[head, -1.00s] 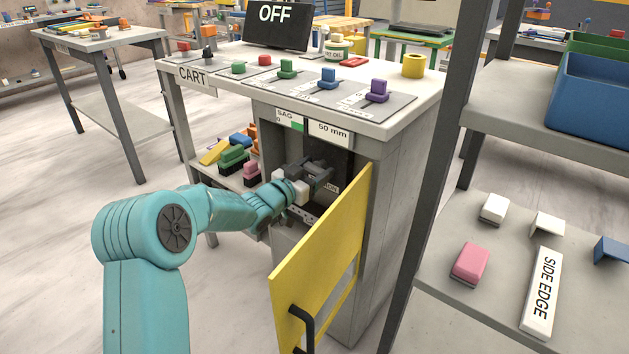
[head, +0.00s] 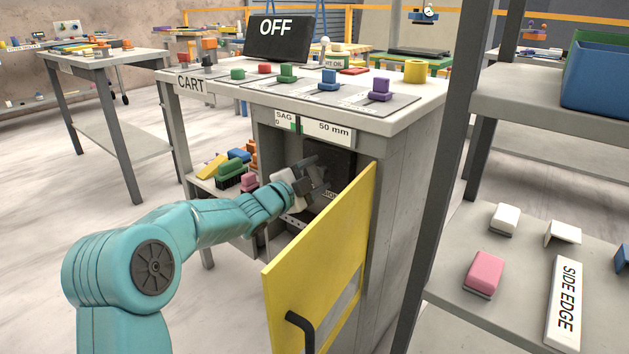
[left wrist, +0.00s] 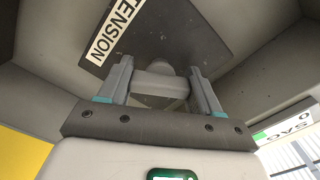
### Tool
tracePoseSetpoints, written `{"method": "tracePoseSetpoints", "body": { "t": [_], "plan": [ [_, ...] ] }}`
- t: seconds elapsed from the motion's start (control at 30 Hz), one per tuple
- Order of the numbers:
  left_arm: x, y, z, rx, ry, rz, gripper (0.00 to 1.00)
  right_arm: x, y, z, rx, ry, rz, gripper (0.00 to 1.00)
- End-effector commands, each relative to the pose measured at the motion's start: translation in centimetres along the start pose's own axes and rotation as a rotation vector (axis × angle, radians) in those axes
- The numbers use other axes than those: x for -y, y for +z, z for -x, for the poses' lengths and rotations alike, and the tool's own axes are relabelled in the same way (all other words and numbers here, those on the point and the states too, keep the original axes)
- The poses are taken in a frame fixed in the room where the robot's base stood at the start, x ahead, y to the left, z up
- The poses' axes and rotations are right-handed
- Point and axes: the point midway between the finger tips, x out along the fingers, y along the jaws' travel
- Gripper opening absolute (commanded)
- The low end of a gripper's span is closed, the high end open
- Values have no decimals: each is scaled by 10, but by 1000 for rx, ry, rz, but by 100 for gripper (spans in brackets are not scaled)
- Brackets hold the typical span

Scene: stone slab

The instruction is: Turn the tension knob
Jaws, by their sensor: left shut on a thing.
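The tension knob (left wrist: 160,82) is a grey knob on a dark plate (left wrist: 165,40) inside the cabinet; a white TENSION label (left wrist: 103,45) shows on the plate, tilted in the left wrist view. My left gripper (head: 316,176) reaches into the open cabinet (head: 345,143). In the left wrist view its two fingers (left wrist: 160,88) are shut on the knob, one on each side. In the head view the gripper hides the knob. The SAG gauge (head: 313,127), with a green mark and 50 mm on it, is on the cabinet front above. My right gripper is not in view.
The yellow door (head: 318,270) hangs open beside my forearm, with a black handle (head: 301,328). The cart top (head: 420,100) holds coloured knobs and an OFF display (head: 281,40). A grey rack (head: 425,180) stands at the right. Coloured blocks (head: 230,172) lie on the shelf left of the cabinet.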

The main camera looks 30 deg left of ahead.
Motion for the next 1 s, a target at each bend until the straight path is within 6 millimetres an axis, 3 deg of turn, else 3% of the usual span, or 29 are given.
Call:
{"method": "tracePoseSetpoints", "body": {
  "t": [0.4,1.0],
  "plan": [
    [-1,1,0,3,4,-233,33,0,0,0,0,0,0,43],
    [0,2,0,4,3,-285,33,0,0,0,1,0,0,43]
  ]
}}
